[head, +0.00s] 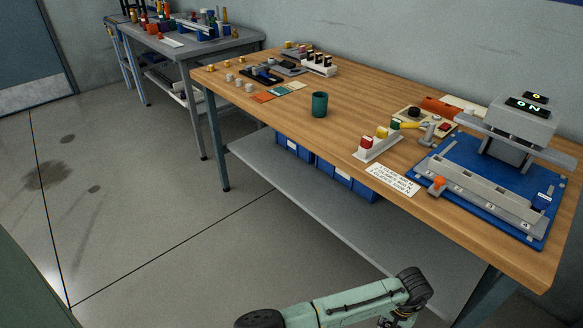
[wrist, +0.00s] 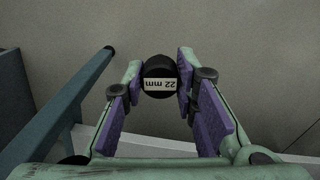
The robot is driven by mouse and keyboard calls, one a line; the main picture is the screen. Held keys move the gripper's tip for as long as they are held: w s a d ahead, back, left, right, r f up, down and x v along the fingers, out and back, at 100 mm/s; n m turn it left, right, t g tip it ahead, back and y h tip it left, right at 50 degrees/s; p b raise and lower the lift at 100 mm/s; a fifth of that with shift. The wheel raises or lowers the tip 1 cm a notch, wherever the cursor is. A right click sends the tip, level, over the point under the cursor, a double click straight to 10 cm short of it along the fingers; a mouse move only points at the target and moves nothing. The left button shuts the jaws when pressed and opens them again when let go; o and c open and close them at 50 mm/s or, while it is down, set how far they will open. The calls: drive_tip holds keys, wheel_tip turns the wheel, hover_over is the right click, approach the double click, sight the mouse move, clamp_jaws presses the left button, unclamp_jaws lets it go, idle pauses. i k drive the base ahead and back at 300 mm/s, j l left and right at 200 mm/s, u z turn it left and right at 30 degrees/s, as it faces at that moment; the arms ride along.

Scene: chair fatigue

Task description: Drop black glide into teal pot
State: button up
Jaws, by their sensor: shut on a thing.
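In the head view my arm shows at the bottom, low in front of the bench, away from the pot.
The wooden bench top (head: 345,88) is clear behind the pot. A rack with coloured caps (head: 378,145) and a blue-based machine (head: 500,185) stand to the right. Small parts and coloured cards (head: 270,93) lie left.

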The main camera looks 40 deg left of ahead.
sight(321, 113)
drive_tip(key=i+u, duration=0.15)
drive_tip(key=u, duration=1.05)
